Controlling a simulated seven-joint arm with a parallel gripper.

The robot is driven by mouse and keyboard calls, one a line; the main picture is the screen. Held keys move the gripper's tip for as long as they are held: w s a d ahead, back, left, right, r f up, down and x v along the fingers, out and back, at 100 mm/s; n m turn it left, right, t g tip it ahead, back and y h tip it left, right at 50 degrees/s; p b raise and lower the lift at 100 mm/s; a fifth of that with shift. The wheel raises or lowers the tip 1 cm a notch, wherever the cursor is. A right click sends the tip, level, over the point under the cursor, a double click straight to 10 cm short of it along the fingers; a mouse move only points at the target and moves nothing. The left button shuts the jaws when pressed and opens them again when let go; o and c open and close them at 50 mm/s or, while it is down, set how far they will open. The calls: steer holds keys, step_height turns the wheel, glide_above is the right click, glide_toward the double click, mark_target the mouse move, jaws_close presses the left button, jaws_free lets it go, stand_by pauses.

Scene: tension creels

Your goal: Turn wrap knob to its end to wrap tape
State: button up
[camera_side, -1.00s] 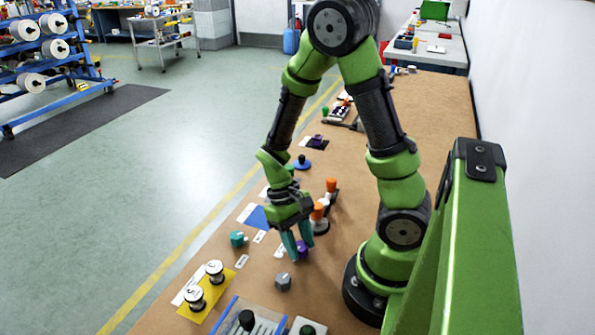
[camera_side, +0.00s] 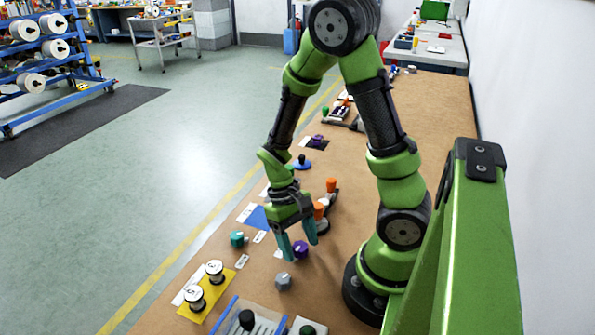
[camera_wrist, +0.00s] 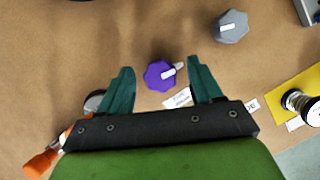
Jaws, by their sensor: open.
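A purple lobed knob (camera_side: 301,249) with a white pointer bar sits on the brown bench. It also shows in the wrist view (camera_wrist: 157,76), its bar pointing to the upper right. My gripper (camera_side: 298,248) points down over it and is open. In the wrist view my gripper (camera_wrist: 160,70) has one teal finger on each side of the purple knob, with a gap on both sides. A small white label (camera_wrist: 177,98) lies beside the knob, partly hidden by my gripper. I cannot read whether it names the wrap knob.
A grey knob (camera_side: 283,281) stands close by; it also shows in the wrist view (camera_wrist: 231,27). A teal knob (camera_side: 237,239) lies to the left. Orange-topped parts (camera_side: 318,210) stand just behind my gripper. A yellow plate (camera_side: 215,298) with two spools is at the front left.

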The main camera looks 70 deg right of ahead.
steer(key=v, duration=1.7)
steer(key=s+a+r+n+t, duration=0.1)
steer(key=s+a+r+t, duration=0.1)
steer(key=a+r+t, duration=0.5)
steer(key=a+t, duration=0.2)
steer(key=t, duration=0.2)
